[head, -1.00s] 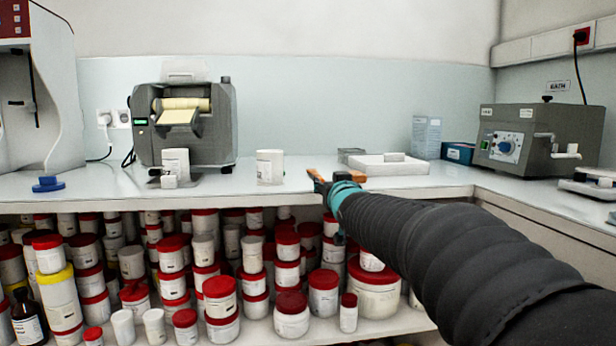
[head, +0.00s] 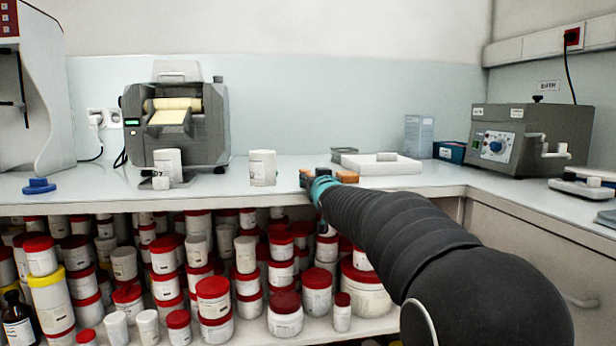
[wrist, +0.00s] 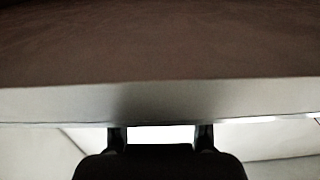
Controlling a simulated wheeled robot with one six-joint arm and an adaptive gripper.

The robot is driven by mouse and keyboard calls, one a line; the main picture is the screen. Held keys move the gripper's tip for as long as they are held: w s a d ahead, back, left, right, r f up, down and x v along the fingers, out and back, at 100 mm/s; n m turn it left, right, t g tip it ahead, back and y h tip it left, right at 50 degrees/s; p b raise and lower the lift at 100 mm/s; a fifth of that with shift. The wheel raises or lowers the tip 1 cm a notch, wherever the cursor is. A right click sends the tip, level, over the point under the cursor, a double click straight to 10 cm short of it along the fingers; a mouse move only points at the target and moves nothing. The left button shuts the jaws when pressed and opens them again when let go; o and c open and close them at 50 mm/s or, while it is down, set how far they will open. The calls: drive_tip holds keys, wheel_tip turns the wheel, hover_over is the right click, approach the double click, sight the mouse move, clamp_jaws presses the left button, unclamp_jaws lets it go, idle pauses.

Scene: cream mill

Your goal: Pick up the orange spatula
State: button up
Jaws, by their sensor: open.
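Orange parts, which look like the orange spatula (head: 347,177), show on the white bench near its front edge in the head view. They appear on both sides of my gripper, whose dark and teal end hides the middle. My gripper (head: 322,175) is at the bench's front edge, in front of the orange parts. I cannot tell whether it touches them. In the wrist view its two dark fingers (wrist: 160,136) stand apart with a bright, empty gap between them. The spatula is not recognisable in that view.
A white tub (head: 263,168) stands left of my gripper. A white tray (head: 382,166) lies behind it to the right. A label printer (head: 178,125) and a grey bath unit (head: 530,140) stand further off. Red-lidded jars (head: 214,298) crowd the shelf below. A pale edge (wrist: 160,100) crosses the wrist view.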

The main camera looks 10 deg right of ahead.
clamp_jaws()
drive_tip(key=shift+r, duration=0.1)
